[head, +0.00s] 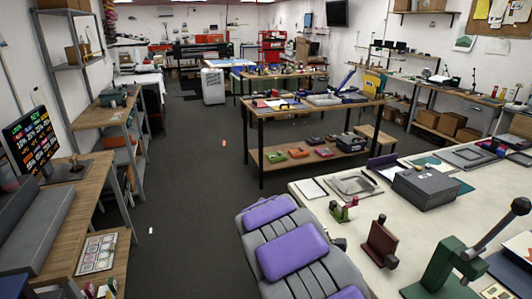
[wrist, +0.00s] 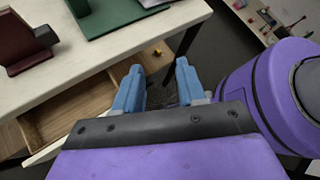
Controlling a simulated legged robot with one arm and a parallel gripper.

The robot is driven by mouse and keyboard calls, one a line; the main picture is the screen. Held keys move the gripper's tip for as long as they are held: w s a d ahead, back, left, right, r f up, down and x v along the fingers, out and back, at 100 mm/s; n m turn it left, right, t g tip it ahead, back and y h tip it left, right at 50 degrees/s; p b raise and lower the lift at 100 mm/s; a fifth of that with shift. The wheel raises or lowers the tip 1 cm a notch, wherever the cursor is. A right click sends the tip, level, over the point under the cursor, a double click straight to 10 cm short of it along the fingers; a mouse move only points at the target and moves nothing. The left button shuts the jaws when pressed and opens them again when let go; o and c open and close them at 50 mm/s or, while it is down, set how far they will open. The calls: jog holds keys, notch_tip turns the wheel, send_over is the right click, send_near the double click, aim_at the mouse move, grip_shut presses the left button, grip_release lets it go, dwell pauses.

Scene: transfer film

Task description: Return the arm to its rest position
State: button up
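My gripper (wrist: 160,75) shows in the wrist view with its two blue fingers apart and nothing between them. It is by the edge and corner of the white-topped table (wrist: 95,62), with dark floor beyond the fingertips. Part of my own purple and black body shows at the right of the wrist view. In the head view, my purple and grey body fills the lower middle, and my gripper does not show there.
The white table (head: 330,212) at right holds a green press (head: 440,270), a maroon stand (head: 380,243) and a grey box (head: 425,187). A wooden bench (head: 310,118) stands mid-room. Shelves (head: 110,115) line the left wall. Dark floor (head: 190,200) between is mostly clear.

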jog(key=s+r+m+y, duration=0.3)
jog(key=s+m, duration=0.2)
jog(key=s, duration=0.2)
jog(key=s+r+m+y, duration=0.3)
jog(key=s+m, duration=0.2)
jog(key=s, duration=0.3)
jog(key=s+a+m+t+y, duration=0.2)
jog(key=s+a+m+y, duration=0.3)
jog(key=s, duration=0.7)
jog(key=a+m, duration=0.2)
jog(key=m, duration=0.1)
